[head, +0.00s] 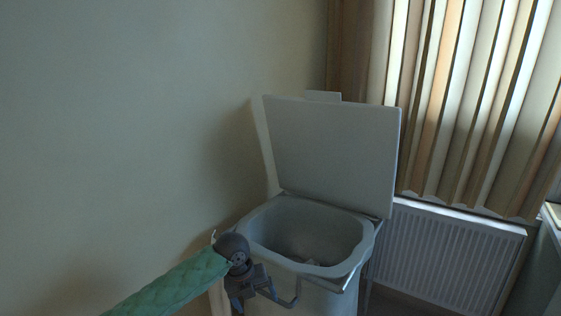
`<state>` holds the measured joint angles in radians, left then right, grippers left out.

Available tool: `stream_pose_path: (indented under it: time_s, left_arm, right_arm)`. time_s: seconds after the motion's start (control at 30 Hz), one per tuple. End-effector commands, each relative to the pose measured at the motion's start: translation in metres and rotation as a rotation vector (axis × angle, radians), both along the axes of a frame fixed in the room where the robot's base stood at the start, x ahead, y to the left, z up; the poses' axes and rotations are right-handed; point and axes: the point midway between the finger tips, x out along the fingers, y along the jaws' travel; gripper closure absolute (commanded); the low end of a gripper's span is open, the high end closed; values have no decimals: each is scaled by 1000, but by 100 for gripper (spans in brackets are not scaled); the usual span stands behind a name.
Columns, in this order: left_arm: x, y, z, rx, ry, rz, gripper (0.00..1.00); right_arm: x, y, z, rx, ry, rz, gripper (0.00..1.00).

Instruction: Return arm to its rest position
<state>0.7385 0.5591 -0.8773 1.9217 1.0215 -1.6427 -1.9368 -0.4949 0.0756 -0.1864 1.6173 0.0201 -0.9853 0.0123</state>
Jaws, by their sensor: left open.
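My left arm comes in from the lower left in a green quilted sleeve. My left gripper (283,293) is dark grey and open, in front of the near left side of a pale bin (262,226). No object shows between its fingers. Whether it touches the bin's rim, I cannot tell. The bin's lid (335,152) stands raised, leaning back. My right gripper does not show.
A bare wall (120,120) stands at the left and behind the bin. A white radiator (450,255) is at the right, under vertical blinds (470,100). The edge of a pale surface (553,215) shows at the far right. A metal frame stands around the bin.

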Motion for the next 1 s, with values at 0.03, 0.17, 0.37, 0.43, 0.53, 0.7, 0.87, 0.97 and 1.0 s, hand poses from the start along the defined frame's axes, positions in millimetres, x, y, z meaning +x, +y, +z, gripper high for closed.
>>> stream_pose_path:
  time_s: [0.03, 0.17, 0.37, 0.43, 0.53, 0.7, 0.87, 0.97, 1.0]
  left_arm:
    - [-2, -5, -17, -24, 18, 66, 17]
    - [-2, -12, -52, -83, 53, 250, 17]
    - [-9, -17, -111, -161, 119, 541, 17]
    - [-13, -17, -131, -185, 143, 642, 17]
    - [-21, -17, -163, -218, 182, 790, 17]
    - [-40, -11, -217, -262, 248, 1043, 17]
    - [-64, -3, -270, -294, 309, 1282, 17]
    - [-84, 5, -304, -306, 344, 1434, 17]
    - [-93, 9, -317, -310, 358, 1493, 17]
  right_arm:
    - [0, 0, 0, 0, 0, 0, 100]
    - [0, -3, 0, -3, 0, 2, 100]
    - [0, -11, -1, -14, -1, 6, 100]
    - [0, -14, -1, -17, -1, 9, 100]
    - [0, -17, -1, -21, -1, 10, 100]
    - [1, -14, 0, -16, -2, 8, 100]
    - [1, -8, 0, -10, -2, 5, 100]
    - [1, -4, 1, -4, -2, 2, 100]
    - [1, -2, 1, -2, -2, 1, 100]
